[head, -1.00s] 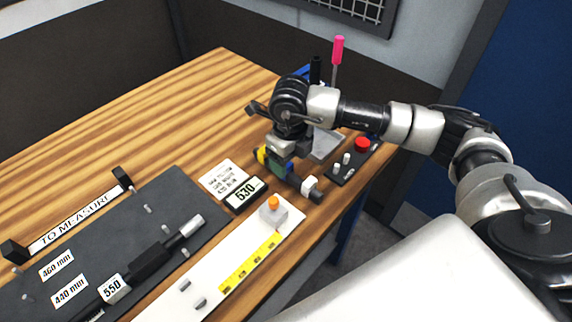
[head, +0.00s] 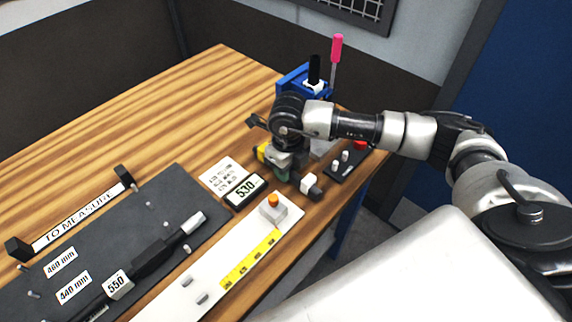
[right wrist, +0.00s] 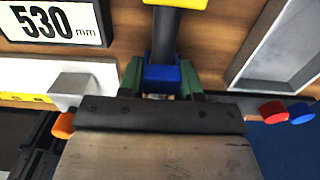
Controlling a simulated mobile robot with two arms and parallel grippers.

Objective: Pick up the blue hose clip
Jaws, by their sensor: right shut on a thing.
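The blue hose clip (right wrist: 163,76) shows in the right wrist view as a small blue block at the end of a dark bar, between the green fingers. My right gripper (right wrist: 161,82) is shut on it, with one finger at each side. In the head view my right gripper (head: 283,173) points down, low at the right edge of the wooden table; there the arm and fingers hide the clip. My left gripper is not in view.
A 530 display (head: 244,190) stands close left of my right gripper. A white plate with an orange-topped block (head: 273,207) lies in front. A dark control box (head: 345,166) and a blue holder (head: 292,80) are close behind. The left table back is clear.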

